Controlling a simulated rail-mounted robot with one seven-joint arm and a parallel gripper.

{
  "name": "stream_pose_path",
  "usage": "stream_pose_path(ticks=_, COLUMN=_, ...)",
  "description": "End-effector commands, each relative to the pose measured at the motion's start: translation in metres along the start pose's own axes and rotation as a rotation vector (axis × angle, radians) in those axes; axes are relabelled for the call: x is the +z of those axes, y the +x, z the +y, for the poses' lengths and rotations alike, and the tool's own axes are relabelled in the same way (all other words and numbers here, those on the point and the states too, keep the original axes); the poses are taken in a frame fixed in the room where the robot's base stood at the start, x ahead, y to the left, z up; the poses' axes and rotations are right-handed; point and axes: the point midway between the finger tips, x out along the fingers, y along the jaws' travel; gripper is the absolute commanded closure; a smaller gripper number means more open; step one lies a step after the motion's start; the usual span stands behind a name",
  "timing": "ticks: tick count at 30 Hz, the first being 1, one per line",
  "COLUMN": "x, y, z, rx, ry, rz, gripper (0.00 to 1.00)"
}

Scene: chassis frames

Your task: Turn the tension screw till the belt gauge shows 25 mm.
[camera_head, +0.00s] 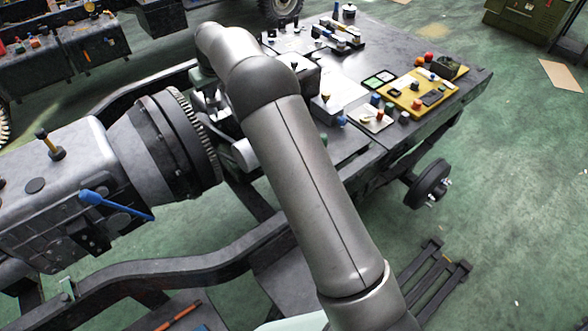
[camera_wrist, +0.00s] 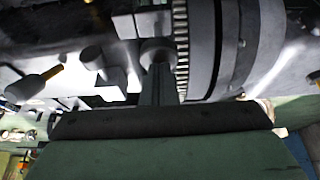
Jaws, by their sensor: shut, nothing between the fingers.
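My gripper (camera_wrist: 158,72) shows in the wrist view as narrow dark fingers, shut, with nothing seen between them. Their tips are at or just in front of a round grey end (camera_wrist: 158,48); I cannot tell whether they touch it, or whether it is the tension screw. Beside it are a toothed ring (camera_wrist: 181,40) and grey blocks (camera_wrist: 124,26). In the head view my arm hides the gripper and much of the engine front. I cannot make out the belt gauge or its reading in either view.
A grey engine or gearbox housing (camera_head: 60,185) with a toothed ring (camera_head: 195,130) lies left of my arm. A parts bench with a yellow tray (camera_head: 407,103) stands behind. Green floor (camera_head: 520,200) is clear at right.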

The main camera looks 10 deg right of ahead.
Motion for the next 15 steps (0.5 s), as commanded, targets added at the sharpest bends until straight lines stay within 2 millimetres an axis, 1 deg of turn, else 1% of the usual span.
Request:
stream_pose_path(ticks=1, x=-0.003, y=-0.007, z=0.0, rx=0.0, ry=0.0, rz=0.0, gripper=1.0)
stream_pose_path(ticks=15, x=-0.018, y=-0.042, z=0.0, rx=0.0, ry=0.0, rz=0.001, gripper=1.0)
